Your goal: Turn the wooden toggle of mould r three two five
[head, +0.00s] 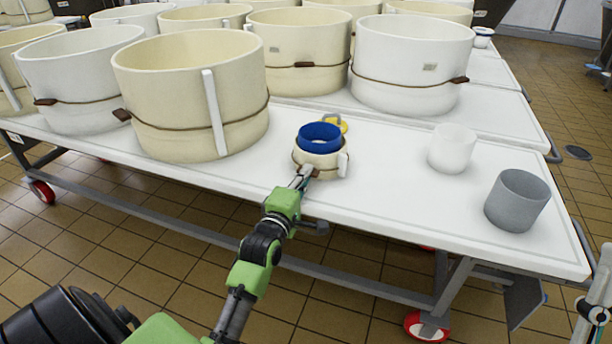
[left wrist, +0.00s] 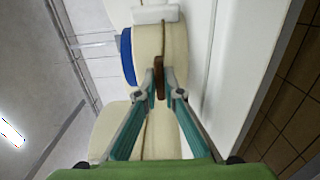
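A small cream mould (head: 322,160) stands near the front edge of the white table, with a blue ring (head: 320,136) at its top and a white upright strip on its right side. No label on it is readable. In the left wrist view, its cream wall (left wrist: 148,40) lies sideways, with a thin cord around it. The brown wooden toggle (left wrist: 159,77) sits on this cord. My left gripper (head: 305,173) reaches the mould's front. In the left wrist view its two fingertips (left wrist: 160,84) are closed on either side of the toggle. My right gripper is not in view.
Large cream and white moulds (head: 195,95) stand behind and left on the table (head: 390,205). A yellow object (head: 341,124) lies behind the small mould. A white cup (head: 451,148) and a grey cup (head: 517,199) stand to the right, with clear table between.

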